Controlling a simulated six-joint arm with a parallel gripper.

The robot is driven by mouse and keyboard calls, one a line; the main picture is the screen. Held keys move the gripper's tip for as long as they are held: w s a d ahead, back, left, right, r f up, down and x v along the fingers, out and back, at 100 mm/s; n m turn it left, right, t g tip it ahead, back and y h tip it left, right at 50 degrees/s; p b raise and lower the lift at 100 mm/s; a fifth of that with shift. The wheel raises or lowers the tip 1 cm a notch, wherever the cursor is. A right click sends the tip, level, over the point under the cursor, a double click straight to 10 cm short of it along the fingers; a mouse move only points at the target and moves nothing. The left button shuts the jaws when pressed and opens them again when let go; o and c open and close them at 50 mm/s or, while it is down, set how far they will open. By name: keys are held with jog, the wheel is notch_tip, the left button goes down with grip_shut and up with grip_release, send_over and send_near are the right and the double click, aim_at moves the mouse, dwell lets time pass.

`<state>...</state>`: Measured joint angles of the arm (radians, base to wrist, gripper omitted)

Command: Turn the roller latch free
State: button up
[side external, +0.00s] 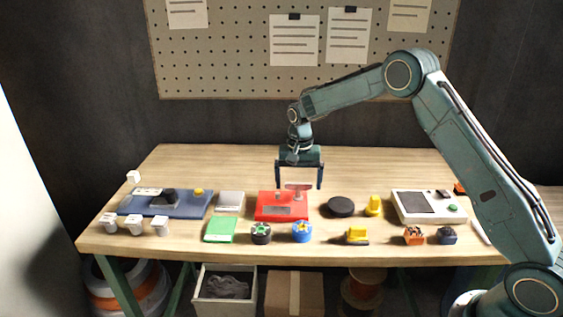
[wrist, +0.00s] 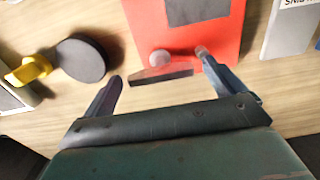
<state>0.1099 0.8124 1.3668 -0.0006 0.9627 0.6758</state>
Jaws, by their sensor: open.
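A red block (side external: 268,199) stands near the middle of the bench, with a grey plate on its top; it also shows in the wrist view (wrist: 222,35). A raised bar on a short post (side external: 298,186) stands at its back right, and the bar also shows in the wrist view (wrist: 160,76). This looks like the latch, but no label confirms it. My gripper (side external: 299,184) points down over the bar, jaws open and empty. In the wrist view the bar lies between the fingertips (wrist: 160,68); I cannot tell whether either finger touches it.
A black disc (side external: 340,207) and a yellow knob (side external: 373,205) stand right of the red block. A white panel (side external: 430,207) is farther right. A blue tray (side external: 185,208) is at the left. A green block (side external: 221,229) and several small parts line the front. The bench behind is clear.

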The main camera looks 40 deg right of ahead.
jog(key=c, duration=1)
